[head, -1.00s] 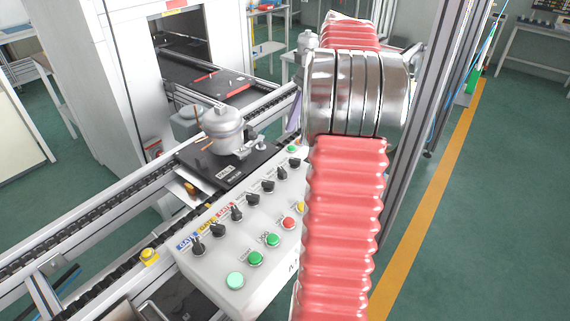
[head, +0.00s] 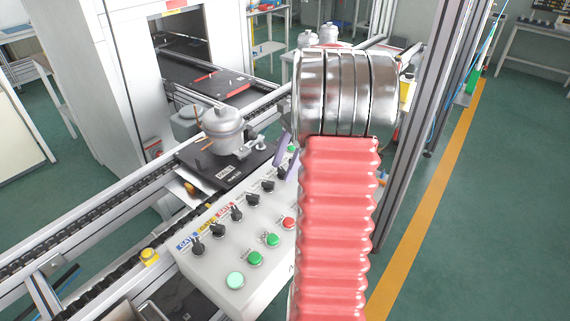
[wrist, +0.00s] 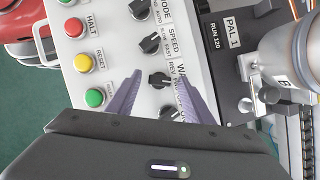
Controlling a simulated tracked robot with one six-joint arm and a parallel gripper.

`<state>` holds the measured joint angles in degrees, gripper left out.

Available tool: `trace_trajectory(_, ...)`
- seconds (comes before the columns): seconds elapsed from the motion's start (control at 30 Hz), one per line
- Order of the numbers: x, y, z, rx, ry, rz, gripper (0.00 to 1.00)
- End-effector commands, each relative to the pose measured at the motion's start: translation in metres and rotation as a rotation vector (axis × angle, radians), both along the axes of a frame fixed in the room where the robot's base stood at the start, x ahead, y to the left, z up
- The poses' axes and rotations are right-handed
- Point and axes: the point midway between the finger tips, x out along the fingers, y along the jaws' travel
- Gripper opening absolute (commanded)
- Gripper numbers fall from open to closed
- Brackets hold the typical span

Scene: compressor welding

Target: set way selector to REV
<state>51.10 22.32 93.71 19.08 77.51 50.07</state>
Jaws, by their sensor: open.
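The way selector (wrist: 158,80) is a black rotary knob on a pale control panel. In the wrist view its label, partly covered by a finger, shows "WA" and "REV" beside it. I cannot tell which mark it points to. My gripper (wrist: 160,70) is open, its two purple fingers on either side of the selector, with a gap to it in the picture. Whether they are down at its height is unclear. Another black knob (wrist: 168,112) also shows between the fingers, nearer the palm. In the head view my arm hides most of the gripper; only a bit of purple finger shows.
The speed knob (wrist: 150,42) and mode knob (wrist: 140,8) stand close above in the wrist view. Red halt (wrist: 72,26), yellow reset (wrist: 82,62) and a green button (wrist: 95,97) line the left. A black pallet (wrist: 220,40) with a compressor (head: 222,130) lies just beyond the panel.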

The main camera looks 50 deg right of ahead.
Motion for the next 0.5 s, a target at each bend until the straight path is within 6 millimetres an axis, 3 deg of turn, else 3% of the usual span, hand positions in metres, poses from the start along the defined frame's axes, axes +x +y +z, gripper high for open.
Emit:
trace_trajectory(0.17, 0.0, 0.0, 0.0, 0.0, 0.0, 0.0, 0.47)
trace_trajectory(0.5, -0.0001, -0.0001, 0.0001, 0.0, 0.0, 0.0, 0.24)
